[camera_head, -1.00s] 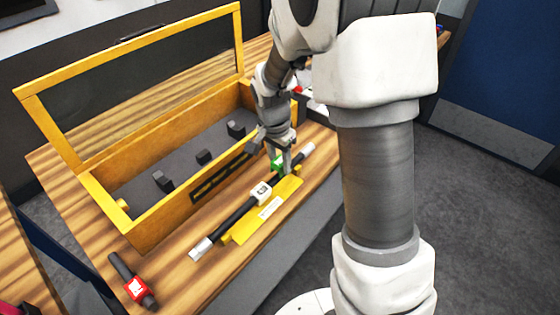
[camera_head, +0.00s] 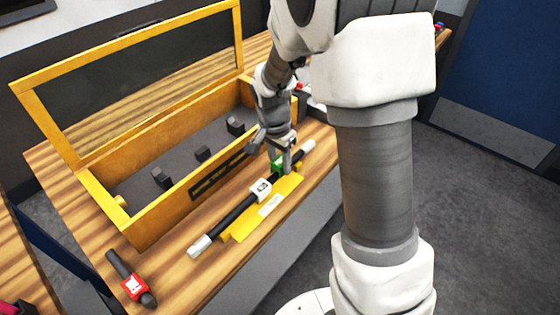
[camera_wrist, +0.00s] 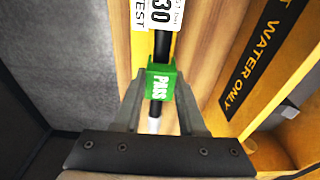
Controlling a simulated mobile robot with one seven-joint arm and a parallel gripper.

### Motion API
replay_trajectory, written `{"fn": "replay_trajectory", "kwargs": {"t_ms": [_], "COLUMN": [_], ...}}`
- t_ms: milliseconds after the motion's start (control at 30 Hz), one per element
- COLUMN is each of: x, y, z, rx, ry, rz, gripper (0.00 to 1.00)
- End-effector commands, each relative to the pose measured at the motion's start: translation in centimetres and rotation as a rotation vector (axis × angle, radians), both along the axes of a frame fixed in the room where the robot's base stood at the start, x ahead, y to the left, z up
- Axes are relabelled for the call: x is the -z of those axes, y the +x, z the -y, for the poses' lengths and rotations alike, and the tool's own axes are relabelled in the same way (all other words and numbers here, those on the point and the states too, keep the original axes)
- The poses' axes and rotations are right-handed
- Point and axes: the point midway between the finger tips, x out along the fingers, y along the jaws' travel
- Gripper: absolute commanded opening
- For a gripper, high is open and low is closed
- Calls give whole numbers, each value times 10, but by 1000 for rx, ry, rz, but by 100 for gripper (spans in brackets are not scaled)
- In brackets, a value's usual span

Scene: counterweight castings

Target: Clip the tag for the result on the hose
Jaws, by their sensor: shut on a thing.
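A black hose (camera_head: 236,213) with silver end fittings lies across a yellow holder (camera_head: 240,230) on the wooden bench. A white tag (camera_head: 261,189) sits around the middle of the hose. A green tag marked PASS (camera_wrist: 160,84) is on the hose near its far end in the head view (camera_head: 278,165). My gripper (camera_head: 286,160) points down there, and its two fingers are shut on the green tag in the wrist view (camera_wrist: 160,92). A red tag (camera_head: 135,287) sits on a short black bar (camera_head: 118,267) at the front left of the bench.
A long yellow box (camera_head: 150,228) with its framed lid (camera_head: 127,20) raised stands just behind the hose. Dark blocks (camera_head: 203,154) stand inside it. The bench's front edge runs close to the yellow holder.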

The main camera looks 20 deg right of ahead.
Motion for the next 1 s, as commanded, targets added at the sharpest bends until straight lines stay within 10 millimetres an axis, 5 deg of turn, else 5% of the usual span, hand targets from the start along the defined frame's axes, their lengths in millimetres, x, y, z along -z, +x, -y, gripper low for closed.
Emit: {"fn": "replay_trajectory", "kwargs": {"t_ms": [800,833,1000], "x": [13,13,12], "y": [0,0,0], "z": [0,0,0], "rx": [0,0,0], "ry": [0,0,0], "rz": [0,0,0], "gripper": [9,42,72]}}
